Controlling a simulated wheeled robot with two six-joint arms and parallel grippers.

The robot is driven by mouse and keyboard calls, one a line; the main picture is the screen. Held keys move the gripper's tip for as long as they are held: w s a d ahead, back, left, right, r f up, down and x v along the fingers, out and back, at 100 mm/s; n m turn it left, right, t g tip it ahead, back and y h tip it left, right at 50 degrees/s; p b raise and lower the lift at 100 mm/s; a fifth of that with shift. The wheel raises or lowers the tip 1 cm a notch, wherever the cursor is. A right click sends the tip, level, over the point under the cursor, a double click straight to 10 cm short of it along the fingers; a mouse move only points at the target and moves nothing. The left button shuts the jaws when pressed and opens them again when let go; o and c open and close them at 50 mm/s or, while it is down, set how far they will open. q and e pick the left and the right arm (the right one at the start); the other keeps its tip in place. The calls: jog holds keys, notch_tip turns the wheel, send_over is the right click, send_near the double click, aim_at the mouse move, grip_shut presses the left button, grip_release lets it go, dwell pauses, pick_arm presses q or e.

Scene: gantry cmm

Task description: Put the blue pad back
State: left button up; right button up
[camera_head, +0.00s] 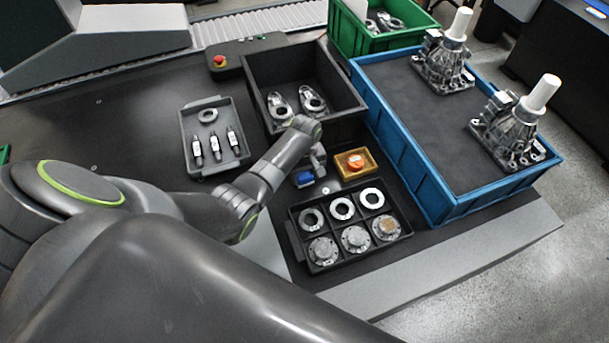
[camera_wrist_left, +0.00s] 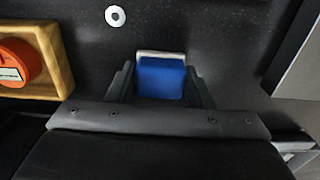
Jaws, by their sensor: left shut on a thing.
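The blue pad (camera_head: 305,178) shows small in the head view, just below my left gripper (camera_head: 312,172). In the left wrist view the blue pad (camera_wrist_left: 161,78) has a pale edge along its top and sits between the two dark fingers of my left gripper (camera_wrist_left: 160,88). My left gripper is shut on the pad. I cannot tell whether the pad touches the table. A small yellow tray (camera_head: 355,163) with an orange round item stands just right of the pad; in the wrist view the tray (camera_wrist_left: 62,60) is at the left. My right gripper is not in view.
A black compartment tray (camera_head: 292,222) with rings and flanges stands in front. A dark bin (camera_head: 262,98) with metal parts is behind. A large blue crate (camera_head: 415,180) with castings is at the right.

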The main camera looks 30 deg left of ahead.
aim_at(305, 174)
pick_arm(q)
jog(key=shift+f, duration=0.25)
jog(key=shift+f, duration=0.1)
jog(key=o, duration=1)
notch_tip(305, 174, up, 12)
jog(key=shift+r+p, duration=0.15)
jog(key=shift+p, duration=0.25)
